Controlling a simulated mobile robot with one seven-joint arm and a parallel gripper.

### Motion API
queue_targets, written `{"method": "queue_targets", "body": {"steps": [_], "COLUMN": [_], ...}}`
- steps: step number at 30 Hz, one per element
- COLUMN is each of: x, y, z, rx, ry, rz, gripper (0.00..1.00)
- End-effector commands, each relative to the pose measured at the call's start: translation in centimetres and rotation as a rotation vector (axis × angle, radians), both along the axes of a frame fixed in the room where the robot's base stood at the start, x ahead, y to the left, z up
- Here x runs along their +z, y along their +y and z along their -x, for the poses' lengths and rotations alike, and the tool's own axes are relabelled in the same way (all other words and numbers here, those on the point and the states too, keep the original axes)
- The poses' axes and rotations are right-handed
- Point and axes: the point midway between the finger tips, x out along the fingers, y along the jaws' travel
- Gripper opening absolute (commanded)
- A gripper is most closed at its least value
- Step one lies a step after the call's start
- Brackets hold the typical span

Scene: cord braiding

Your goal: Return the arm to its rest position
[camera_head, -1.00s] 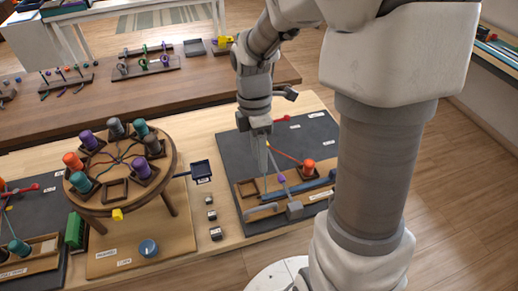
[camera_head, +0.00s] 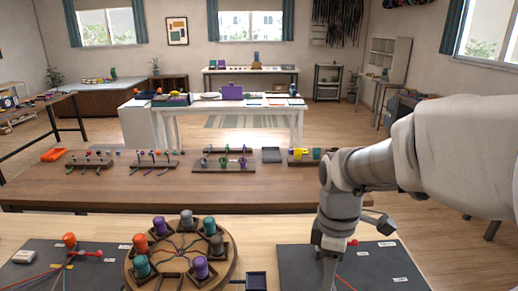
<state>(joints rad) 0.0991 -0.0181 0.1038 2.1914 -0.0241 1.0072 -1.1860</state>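My gripper (camera_head: 330,249) points down over the dark mat (camera_head: 295,262) at the lower right. Its fingertips run toward the bottom edge of the picture, so I cannot tell whether they are open or hold anything. My arm (camera_head: 375,165) reaches in from the right, bent down at the wrist.
A long brown table (camera_head: 270,192) with small racks of tools lies beyond the workbench. A second dark mat (camera_head: 40,268) is at the left. A white table (camera_head: 190,122) stands farther back.

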Motion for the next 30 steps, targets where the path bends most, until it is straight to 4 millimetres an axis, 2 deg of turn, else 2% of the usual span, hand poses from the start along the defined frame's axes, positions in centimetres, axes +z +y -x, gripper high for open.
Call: {"method": "queue_targets", "body": {"steps": [1, 3, 9, 18, 24, 30], "x": [1.3, 2.6, 5.8, 8.5, 9.0, 9.0], "y": [0.0, 0.1, 0.2, 0.3, 0.3, 0.3], "z": [0.7, 1.6, 4.3, 8.1, 9.1, 9.2], "rx": [-0.084, -0.208, -0.564, -1.029, -1.167, -1.185], "ry": [-0.051, -0.108, -0.269, -0.443, -0.476, -0.478], "rz": [0.005, 0.004, -0.045, -0.215, -0.286, -0.294], "gripper": [0.47, 0.47, 0.47, 0.47, 0.47, 0.47]}}
